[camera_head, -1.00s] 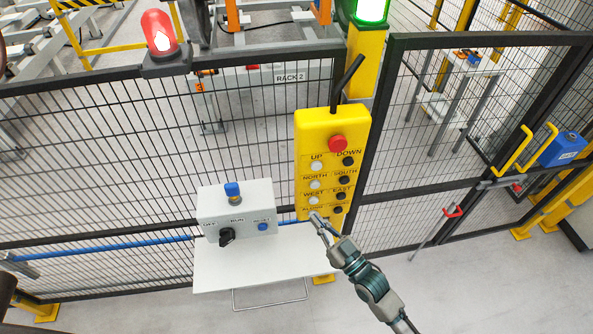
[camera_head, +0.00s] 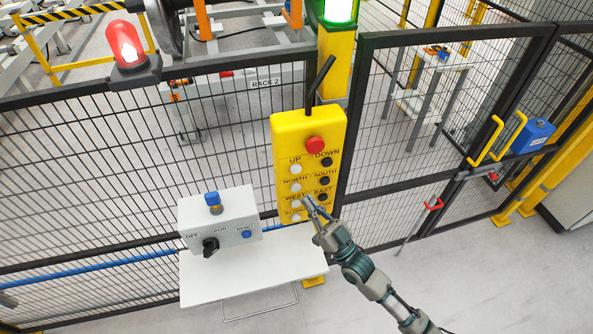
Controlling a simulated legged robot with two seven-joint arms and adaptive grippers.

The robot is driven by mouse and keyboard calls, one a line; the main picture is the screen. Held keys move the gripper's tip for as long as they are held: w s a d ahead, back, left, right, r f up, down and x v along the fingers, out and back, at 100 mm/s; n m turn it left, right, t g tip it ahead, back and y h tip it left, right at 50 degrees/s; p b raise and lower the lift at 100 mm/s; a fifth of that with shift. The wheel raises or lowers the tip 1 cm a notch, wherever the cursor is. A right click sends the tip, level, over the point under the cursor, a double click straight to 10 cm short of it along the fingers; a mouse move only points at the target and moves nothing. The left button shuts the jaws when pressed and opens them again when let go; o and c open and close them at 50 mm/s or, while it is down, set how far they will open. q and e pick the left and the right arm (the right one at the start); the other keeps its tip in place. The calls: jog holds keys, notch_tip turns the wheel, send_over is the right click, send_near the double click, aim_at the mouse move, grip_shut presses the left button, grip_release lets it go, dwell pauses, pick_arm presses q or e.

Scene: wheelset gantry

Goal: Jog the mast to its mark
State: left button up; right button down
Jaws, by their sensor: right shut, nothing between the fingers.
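The yellow pendant (camera_head: 283,143) hangs upright on the fence, with a red stop button (camera_head: 315,145) at its top. Below it are rows of white and black buttons. My right gripper (camera_head: 311,207) is shut and empty, in front of the pendant's lower part, near the WEST (camera_head: 297,203) and EAST (camera_head: 322,197) buttons. I cannot tell whether the tip touches a button. My left gripper is out of view. The mast cannot be made out.
A grey control box (camera_head: 190,222) with a black key switch (camera_head: 210,247) and blue buttons stands on a white shelf (camera_head: 215,288) left of the pendant. Black mesh fencing spans the view. A red beacon (camera_head: 126,43) and a green light (camera_head: 339,10) are lit.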

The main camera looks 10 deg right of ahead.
aim_at(296, 169)
jog(key=w+b, duration=0.2)
jog(key=w, duration=0.5)
jog(key=shift+w+a, duration=0.15)
jog(key=shift+w, duration=0.05)
jog(key=shift+w, duration=0.1)
dwell(1.2)
jog(key=shift+w, duration=0.3)
jog(key=shift+w, duration=0.4)
dwell(3.1)
jog(key=shift+s, duration=0.1)
jog(key=shift+s+p, duration=0.35)
jog(key=shift+s, duration=0.4)
jog(key=shift+s, duration=0.1)
